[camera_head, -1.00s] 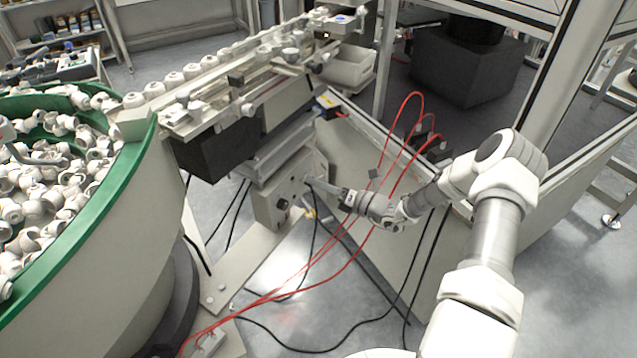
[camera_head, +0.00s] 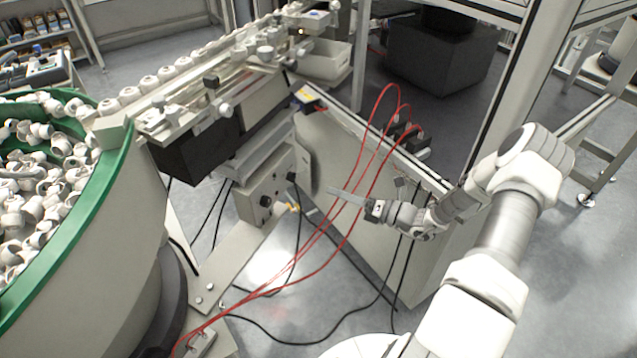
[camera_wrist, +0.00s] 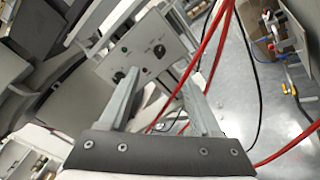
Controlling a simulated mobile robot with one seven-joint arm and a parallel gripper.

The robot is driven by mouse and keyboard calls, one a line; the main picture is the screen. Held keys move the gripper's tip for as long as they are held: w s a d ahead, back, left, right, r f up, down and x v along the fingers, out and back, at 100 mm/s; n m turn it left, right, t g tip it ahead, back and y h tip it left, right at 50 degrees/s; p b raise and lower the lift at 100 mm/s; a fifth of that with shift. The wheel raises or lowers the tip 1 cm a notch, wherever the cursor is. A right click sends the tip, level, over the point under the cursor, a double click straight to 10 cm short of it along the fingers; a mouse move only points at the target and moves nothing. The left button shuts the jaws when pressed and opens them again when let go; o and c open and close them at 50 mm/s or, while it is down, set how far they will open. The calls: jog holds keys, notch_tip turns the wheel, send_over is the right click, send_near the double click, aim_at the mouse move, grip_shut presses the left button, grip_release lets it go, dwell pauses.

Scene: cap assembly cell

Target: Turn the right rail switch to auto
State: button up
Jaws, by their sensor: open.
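A pale control box (camera_head: 250,203) sits under the rail, left of my gripper. It carries two black rotary knobs: a right one (camera_head: 291,177) and a left one (camera_head: 265,201). In the wrist view the box's face (camera_wrist: 140,48) is tilted, with the right knob (camera_wrist: 160,50), the left knob (camera_wrist: 119,76), a green button and a red one. Knob labels and pointer settings are too small to read. My gripper (camera_head: 331,190) is open and empty, apart from the box and to its right. Its fingers (camera_wrist: 160,78) point towards the box in the wrist view.
Red cables (camera_head: 345,195) arch near my gripper, and black cables hang to the floor. A pale panel (camera_head: 330,150) stands behind my gripper. The green-rimmed bowl (camera_head: 110,165) of white caps is at left. The linear rail (camera_head: 200,95) runs above the box.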

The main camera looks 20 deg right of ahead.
jog(key=v, duration=0.5)
jog(key=shift+s+d, duration=0.1)
dwell(0.3)
